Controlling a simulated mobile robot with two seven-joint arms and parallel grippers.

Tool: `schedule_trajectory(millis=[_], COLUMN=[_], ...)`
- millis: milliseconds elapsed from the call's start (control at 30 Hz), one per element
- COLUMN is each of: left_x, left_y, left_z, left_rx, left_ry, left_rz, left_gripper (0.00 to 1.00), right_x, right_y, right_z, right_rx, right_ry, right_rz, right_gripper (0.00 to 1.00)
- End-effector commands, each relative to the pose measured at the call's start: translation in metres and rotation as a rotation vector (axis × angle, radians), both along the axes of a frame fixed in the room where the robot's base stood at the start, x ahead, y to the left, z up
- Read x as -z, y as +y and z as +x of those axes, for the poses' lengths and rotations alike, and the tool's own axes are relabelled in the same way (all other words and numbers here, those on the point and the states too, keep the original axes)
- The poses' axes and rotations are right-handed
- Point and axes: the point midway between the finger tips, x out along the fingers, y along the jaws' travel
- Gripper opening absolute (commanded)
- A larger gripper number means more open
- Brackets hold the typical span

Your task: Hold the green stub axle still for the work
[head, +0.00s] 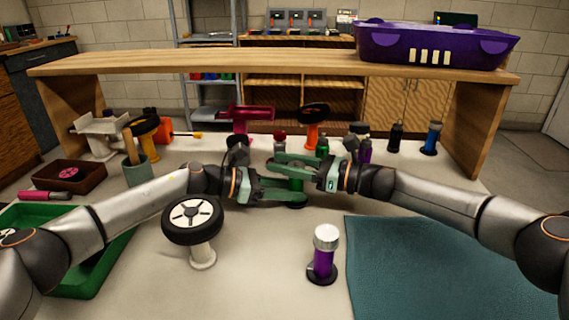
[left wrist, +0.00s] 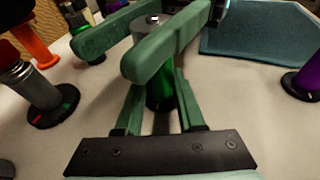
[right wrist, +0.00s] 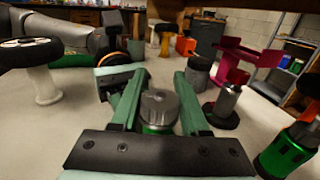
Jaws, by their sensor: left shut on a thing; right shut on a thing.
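The green stub axle (head: 296,184) stands upright near the middle of the bench. It has a grey metal upper part and a green lower part, and sits between my two grippers. In the left wrist view the axle (left wrist: 161,92) shows its green body between my left gripper's fingers. In the right wrist view its round grey top (right wrist: 159,103) is between my right gripper's fingers. My left gripper (head: 290,192) is shut on it lower down. My right gripper (head: 290,168) is shut on it above, crossing over the left fingers. Its base is mostly hidden.
A wheel on a white stand (head: 193,218) and a purple stub axle (head: 323,258) stand in front. A teal mat (head: 430,270) lies right, a green tray (head: 110,262) left. Several stands and tools crowd behind my grippers, under a wooden shelf (head: 270,62) bearing a purple car body (head: 432,45).

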Motion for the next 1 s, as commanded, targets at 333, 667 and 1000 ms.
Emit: schedule_trajectory(millis=[333,667,1000], left_x=[0.0001,0.0004,0.0009], left_y=[-0.0025,-0.0031,-0.0028], left_z=[-0.0023,-0.003,-0.0027], left_rx=[0.008,0.011,0.01], left_ry=[0.004,0.003,0.002], left_rz=[-0.002,-0.002,0.0], left_gripper=[0.0,0.0,0.0], right_x=[-0.0016,-0.0013,-0.0008], right_y=[-0.0032,-0.0051,-0.0049], right_z=[0.0052,0.0078,0.0077], right_rx=[0.21,0.318,0.322], right_ry=[0.001,0.0,-0.002], right_rz=[0.01,0.0,-0.005], right_gripper=[0.0,0.0,0.0])
